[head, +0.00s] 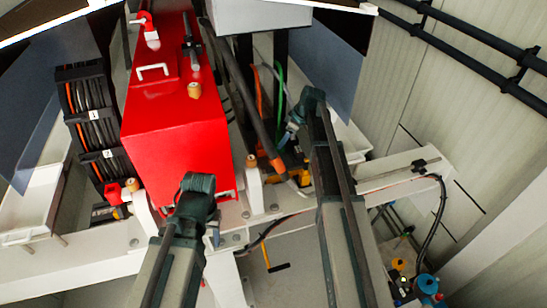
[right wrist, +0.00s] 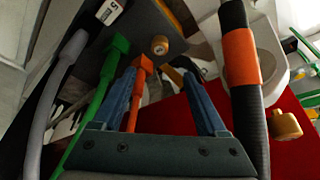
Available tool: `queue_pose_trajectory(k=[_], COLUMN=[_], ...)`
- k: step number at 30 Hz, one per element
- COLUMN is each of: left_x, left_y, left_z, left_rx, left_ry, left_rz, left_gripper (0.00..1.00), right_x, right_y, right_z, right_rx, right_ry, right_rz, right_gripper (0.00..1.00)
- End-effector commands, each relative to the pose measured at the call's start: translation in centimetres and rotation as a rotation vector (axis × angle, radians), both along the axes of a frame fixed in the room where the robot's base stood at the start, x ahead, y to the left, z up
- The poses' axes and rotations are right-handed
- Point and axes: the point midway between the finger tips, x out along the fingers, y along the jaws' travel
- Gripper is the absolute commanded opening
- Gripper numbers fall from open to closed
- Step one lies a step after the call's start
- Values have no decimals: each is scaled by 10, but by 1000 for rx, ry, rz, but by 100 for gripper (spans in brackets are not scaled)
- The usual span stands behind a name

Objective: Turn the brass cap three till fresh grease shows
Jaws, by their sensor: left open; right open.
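In the head view one brass cap (head: 194,90) sits on the red pump housing (head: 175,150), and another brass cap (head: 251,160) tops a white post right of it. In the right wrist view a round brass cap (right wrist: 159,45) shows beyond the open, empty fingers of my right gripper (right wrist: 160,73), apart from them. Another brass cap (right wrist: 284,125) lies right, against red. No number for cap three is readable, and I see no fresh grease. My left gripper (head: 213,230), mostly hidden by its arm, is low in front of the red housing, apart from the caps.
A black hose with an orange band (right wrist: 240,60) runs close right of my right gripper. An orange handle (right wrist: 137,85) and a green bar (right wrist: 100,90) stand near its left finger. A white beam (head: 400,170) crosses the head view. A cable rack (head: 90,115) stands left.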

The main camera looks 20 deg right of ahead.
Motion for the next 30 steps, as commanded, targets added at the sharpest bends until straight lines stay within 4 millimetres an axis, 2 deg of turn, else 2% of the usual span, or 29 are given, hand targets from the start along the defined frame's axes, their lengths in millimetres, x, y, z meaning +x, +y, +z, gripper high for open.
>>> queue_pose_trajectory(k=[8, 24, 30], left_x=[1, 1, 1], left_y=[0, 0, 0], left_z=[-29, -106, -123], left_rx=[0, 0, 1], left_ry=[0, -4, -4], left_rz=[-10, -7, -11], left_gripper=[50, 50, 50], right_x=[7, 29, 34], right_y=[7, 30, 36], right_z=[-29, -106, -123], right_rx=[0, 0, 0], right_ry=[0, 0, 0], right_rz=[1, 1, 0], right_gripper=[75, 75, 75])
